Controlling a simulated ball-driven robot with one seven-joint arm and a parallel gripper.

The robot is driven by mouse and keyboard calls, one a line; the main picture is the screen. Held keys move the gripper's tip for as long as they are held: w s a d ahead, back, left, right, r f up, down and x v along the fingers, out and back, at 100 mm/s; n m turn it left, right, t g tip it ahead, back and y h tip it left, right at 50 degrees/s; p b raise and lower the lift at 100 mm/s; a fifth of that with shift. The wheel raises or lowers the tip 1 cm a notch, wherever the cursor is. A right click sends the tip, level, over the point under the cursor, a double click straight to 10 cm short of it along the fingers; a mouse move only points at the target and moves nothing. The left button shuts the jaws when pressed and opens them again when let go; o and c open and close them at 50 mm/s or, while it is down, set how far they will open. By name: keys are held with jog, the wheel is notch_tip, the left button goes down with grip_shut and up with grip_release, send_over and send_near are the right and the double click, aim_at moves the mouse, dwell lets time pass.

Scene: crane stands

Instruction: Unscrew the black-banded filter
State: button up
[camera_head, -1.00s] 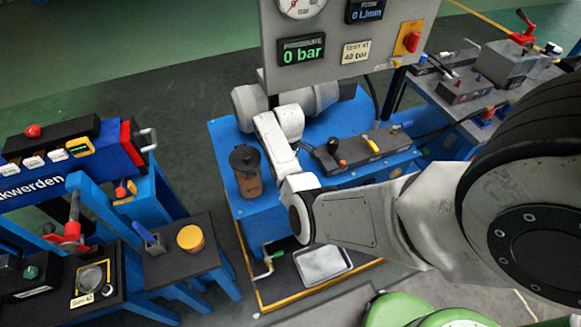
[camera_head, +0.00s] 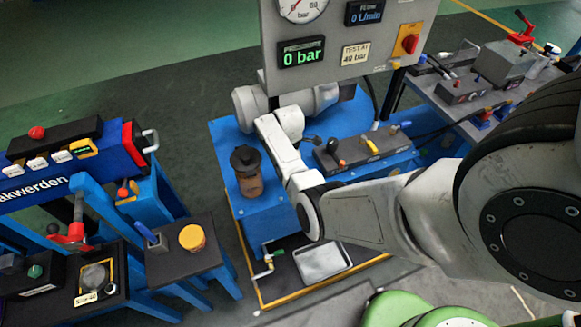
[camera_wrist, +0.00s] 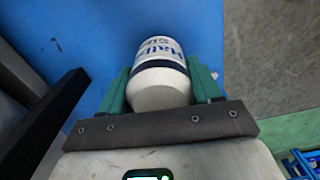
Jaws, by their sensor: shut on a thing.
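The black-banded filter (camera_wrist: 158,75) is a white canister with a dark band and dark blue lettering. It shows in the wrist view against a blue surface. My gripper (camera_wrist: 162,88) is shut on it, with one green jaw on each side of its body. The filter's far end and its joint are hard to make out. In the head view my arm reaches over the blue bench (camera_head: 225,150), and the gripper and filter are hidden there.
A brown, black-topped vessel (camera_head: 247,172) stands on the bench beside my arm. A grey panel (camera_head: 345,70) reads 0 bar and 0 L/min. A metal tray (camera_head: 322,262) lies in front. A small table with a yellow-topped cup (camera_head: 192,238) stands left, and a cluttered grey bench (camera_head: 455,115) right.

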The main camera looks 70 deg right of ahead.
jog(key=n, duration=0.3)
jog(key=shift+w+r, duration=0.1)
jog(key=shift+w, duration=0.05)
jog(key=n+p, duration=0.1)
jog(key=n, duration=0.4)
jog(key=o, duration=1.2)
jog(key=shift+c, duration=0.7)
